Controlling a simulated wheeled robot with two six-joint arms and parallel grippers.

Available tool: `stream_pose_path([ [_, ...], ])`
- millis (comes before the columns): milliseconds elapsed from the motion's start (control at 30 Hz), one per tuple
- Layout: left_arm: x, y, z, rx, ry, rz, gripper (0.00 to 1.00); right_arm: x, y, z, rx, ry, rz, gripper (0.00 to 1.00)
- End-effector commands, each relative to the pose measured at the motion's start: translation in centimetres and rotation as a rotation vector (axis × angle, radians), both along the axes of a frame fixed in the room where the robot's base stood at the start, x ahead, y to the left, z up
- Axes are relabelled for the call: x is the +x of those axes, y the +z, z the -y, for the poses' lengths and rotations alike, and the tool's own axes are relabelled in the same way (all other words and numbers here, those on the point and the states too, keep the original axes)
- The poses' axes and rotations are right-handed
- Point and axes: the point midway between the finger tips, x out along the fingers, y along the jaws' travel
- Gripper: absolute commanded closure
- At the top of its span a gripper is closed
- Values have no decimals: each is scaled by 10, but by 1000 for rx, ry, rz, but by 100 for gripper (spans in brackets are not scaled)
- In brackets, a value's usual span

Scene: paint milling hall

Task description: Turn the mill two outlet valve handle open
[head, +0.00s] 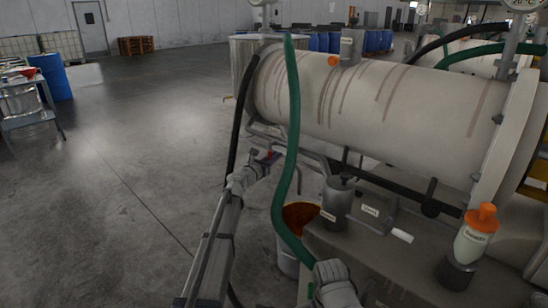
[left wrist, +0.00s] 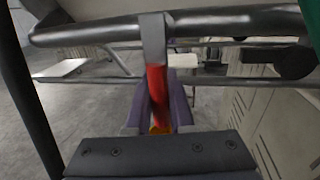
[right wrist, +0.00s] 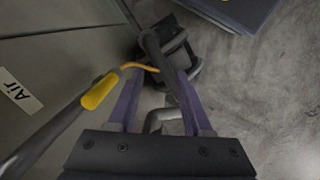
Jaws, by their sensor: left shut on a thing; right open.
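The red valve handle (left wrist: 157,92) hangs from a grey collar on a dark pipe in the left wrist view. My left gripper (left wrist: 157,122) is shut on it, with one purple finger on each side. Only a small bit of red shows there, so the handle's angle is hard to tell from the head. My right gripper (right wrist: 160,110) is open above the floor, with no thing clearly held between its fingers.
A green hose (head: 292,130) hangs in front of the mill, and a black hose (head: 239,125) is left of it. A bucket with orange contents (head: 287,255) stands below. A yellow-gripped rod (right wrist: 100,91) lies beside my right gripper. Open floor (head: 120,150) is at left.

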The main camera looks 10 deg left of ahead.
Motion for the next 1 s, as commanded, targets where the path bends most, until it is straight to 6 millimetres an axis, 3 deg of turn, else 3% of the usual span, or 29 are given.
stream_pose_path([
  [367,5,1,-7,108,1,71,100,0,-5,0,0,0,0,50],
  [1000,23,20,-33,600,1,397,100,0,-8,0,0,0,0,50],
])
